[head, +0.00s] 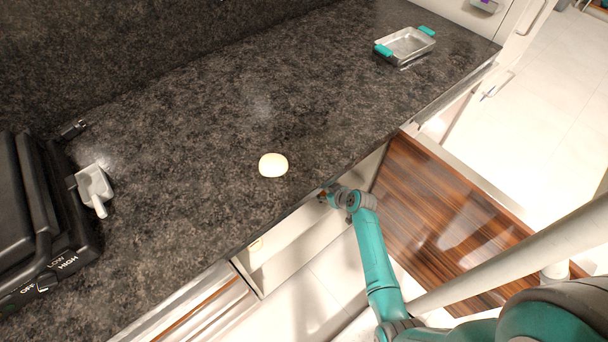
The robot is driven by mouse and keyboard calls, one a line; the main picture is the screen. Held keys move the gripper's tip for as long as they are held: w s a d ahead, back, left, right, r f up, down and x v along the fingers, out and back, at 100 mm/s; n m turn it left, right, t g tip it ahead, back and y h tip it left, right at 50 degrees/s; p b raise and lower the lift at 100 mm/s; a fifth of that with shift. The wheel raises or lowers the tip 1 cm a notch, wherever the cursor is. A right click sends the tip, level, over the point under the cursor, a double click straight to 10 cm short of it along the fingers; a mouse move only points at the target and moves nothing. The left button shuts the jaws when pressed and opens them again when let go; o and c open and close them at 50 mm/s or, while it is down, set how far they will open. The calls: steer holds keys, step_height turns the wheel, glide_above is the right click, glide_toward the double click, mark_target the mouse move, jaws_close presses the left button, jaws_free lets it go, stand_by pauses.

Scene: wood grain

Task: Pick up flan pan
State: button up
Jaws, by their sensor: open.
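A rectangular metal pan with teal handles (408,46), which looks like the flan pan, sits on the dark counter at the upper right in the head view. My gripper (324,196) is at the counter's front edge, low and to the left of the pan, well apart from it. It is small in the picture and its fingers are hard to make out. It is open, and I see nothing held in it.
A round cream-coloured item (273,165) lies on the counter near my gripper. A black appliance (40,220) and a light grey scoop-like object (94,188) stand at the left. An open drawer or cabinet (290,245) lies below the counter edge. The counter around the pan is clear.

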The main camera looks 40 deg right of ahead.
steer(key=shift+x, duration=1.6)
steer(key=shift+d+r, duration=0.1)
jaws_close()
steer(key=shift+r, duration=0.1)
